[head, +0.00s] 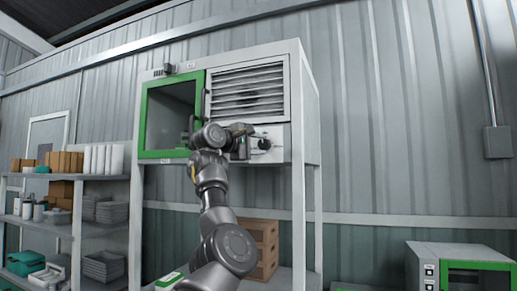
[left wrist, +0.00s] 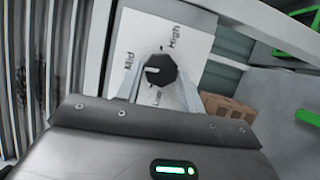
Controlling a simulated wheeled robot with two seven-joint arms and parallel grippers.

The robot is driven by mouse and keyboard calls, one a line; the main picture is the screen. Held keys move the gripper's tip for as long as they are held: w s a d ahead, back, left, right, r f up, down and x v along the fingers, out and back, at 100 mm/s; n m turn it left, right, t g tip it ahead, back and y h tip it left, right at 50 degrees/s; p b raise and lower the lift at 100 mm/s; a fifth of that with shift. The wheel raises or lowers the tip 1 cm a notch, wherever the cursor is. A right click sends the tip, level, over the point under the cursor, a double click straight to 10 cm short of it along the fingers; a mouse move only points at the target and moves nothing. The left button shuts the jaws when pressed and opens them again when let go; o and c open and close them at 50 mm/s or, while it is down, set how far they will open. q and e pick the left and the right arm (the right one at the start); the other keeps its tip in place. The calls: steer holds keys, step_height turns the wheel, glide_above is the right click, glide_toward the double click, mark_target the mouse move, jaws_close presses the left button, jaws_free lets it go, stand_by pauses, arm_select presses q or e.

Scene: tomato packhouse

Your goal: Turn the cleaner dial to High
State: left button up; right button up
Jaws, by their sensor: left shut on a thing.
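The cleaner dial (head: 264,144) is a round black knob on a white panel at the cabinet's front, below the louvred grille. My left gripper (head: 252,142) reaches the dial from the left. In the left wrist view its pale fingers (left wrist: 160,86) are on both sides of the knob, shut on it. The fingertips are partly hidden by the knob. My right gripper is not in view.
The white cabinet has a green-framed window door (head: 144,118) left of the grille (head: 248,92). Shelves (head: 88,228) with boxes and trays stand at the left. Wooden crates (head: 266,250) lie below the cabinet. A grey machine (head: 424,262) stands at the lower right.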

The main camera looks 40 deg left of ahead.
arm_select(q)
steer(key=m, duration=0.1)
steer(key=m+g, duration=0.1)
steer(key=m, duration=0.1)
steer(key=shift+r+p, duration=0.3)
steer(key=shift+p, duration=0.1)
steer(key=m, duration=0.1)
steer(key=m+g+y+p, duration=0.1)
steer(key=m, duration=0.1)
steer(key=m+g, duration=0.1)
steer(key=shift+w+d+r+m+y+p, duration=0.1)
steer(key=shift+d+r+m+y+p, duration=0.05)
steer(key=shift+r+m+y+p, duration=0.2)
steer(key=m+y, duration=0.1)
steer(key=m+g+p, duration=0.1)
steer(key=m, duration=0.1)
steer(key=shift+d+g+y, duration=0.2)
steer(key=shift+g+y, duration=0.1)
steer(key=shift+y, duration=0.05)
steer(key=shift+w+d+m+g+y+p, duration=0.15)
steer(key=shift+m+g+y+p, duration=0.15)
steer(key=shift+m+y+p, duration=0.6)
steer(key=shift+m+b, duration=0.3)
steer(key=shift+m, duration=0.15)
steer(key=o, duration=1)
steer(key=b+v, duration=0.4)
steer(key=v, duration=0.6)
steer(key=shift+s+r, duration=0.15)
steer(key=shift+s, duration=0.25)
